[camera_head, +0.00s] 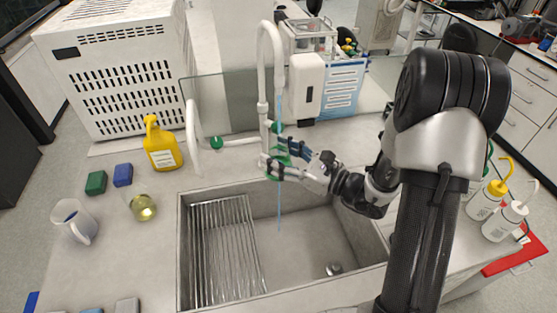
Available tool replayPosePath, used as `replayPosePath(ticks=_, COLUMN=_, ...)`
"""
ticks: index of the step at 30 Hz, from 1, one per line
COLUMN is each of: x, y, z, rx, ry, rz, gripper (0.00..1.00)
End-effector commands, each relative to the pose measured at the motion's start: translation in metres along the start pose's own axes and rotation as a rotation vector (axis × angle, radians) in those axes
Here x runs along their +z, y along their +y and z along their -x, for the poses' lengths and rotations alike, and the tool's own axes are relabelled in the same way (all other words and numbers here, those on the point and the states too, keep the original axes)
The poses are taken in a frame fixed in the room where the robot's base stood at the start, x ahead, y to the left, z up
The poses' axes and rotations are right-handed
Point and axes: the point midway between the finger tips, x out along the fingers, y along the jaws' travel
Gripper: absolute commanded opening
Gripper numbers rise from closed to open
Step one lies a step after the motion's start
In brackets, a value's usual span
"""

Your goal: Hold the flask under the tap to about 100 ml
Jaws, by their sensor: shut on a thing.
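The tap (263,75) is a tall white gooseneck at the back of the sink. A thin blue stream of water (279,105) drops from its spout and shows again below my gripper, above the sink. My gripper (277,155) reaches in from the right, in line with the stream, and is shut on a small clear thing with green parts (281,147), apparently the flask. The fingers hide most of it, so its water level cannot be read. Whether the stream enters its mouth or passes beside it cannot be told.
A glass screen (225,100) and wall dispenser (306,86) are behind the tap. Wash bottles (487,200) stand right.

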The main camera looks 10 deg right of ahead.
Motion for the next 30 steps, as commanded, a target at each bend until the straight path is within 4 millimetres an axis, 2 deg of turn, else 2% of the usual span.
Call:
replayPosePath(ticks=13, x=0.000, y=-0.002, z=-0.001, rx=0.000, ry=0.000, rz=0.001, gripper=0.30)
replayPosePath(ticks=30, x=-0.001, y=-0.058, z=-0.036, rx=0.001, ry=-0.001, rz=0.003, gripper=0.30)
